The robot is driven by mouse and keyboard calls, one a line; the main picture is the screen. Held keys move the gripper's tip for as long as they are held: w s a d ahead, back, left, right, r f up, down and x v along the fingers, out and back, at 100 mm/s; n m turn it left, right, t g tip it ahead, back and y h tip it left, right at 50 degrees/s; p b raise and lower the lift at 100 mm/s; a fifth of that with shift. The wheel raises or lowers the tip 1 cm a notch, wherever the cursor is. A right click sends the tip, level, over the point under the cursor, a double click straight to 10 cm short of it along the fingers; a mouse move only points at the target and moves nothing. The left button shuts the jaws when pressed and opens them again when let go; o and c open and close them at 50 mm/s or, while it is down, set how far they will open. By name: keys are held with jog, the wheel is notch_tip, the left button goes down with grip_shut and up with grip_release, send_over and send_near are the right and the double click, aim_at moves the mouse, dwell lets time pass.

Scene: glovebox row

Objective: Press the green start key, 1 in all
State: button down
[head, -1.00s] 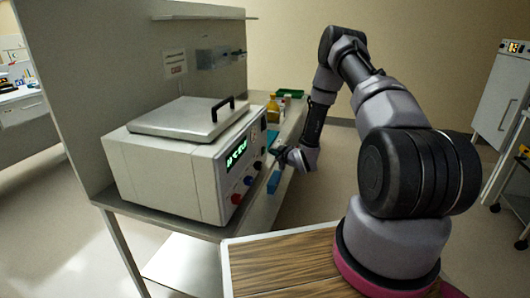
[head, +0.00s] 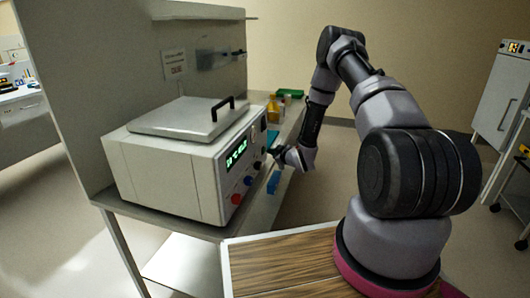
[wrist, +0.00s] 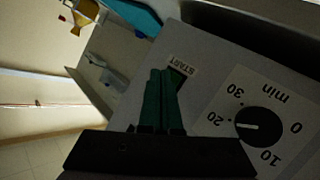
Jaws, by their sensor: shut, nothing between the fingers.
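The green start key (wrist: 178,77) is on the front panel of a white lidded machine (head: 160,172), by a START label (wrist: 183,63). In the wrist view, my fingers cover most of the key, and only a small green part shows. My gripper (wrist: 160,74) is shut and empty, with its tips at the key. I cannot tell whether the tips touch it. In the head view my gripper (head: 277,152) is at the right end of the panel, and the key cannot be made out there.
A minute dial (wrist: 260,126) is beside the key. The panel also has a lit green display (head: 236,154), a red knob (head: 236,198) and a blue knob (head: 248,181). A blue item (head: 273,182) and amber bottle (head: 273,110) stand on the bench beyond.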

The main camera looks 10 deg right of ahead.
jog(key=shift+w+a, duration=0.25)
jog(key=shift+a, duration=0.15)
dwell(0.5)
dwell(0.3)
jog(key=shift+s+d, duration=0.45)
jog(key=shift+d, duration=0.3)
jog(key=shift+d, duration=0.15)
jog(key=shift+s+d, duration=0.4)
jog(key=shift+d, duration=0.3)
jog(key=shift+s+d, duration=0.4)
jog(key=shift+d, duration=0.25)
jog(key=shift+s+d, duration=0.4)
jog(key=shift+d, duration=0.3)
jog(key=shift+r, duration=0.1)
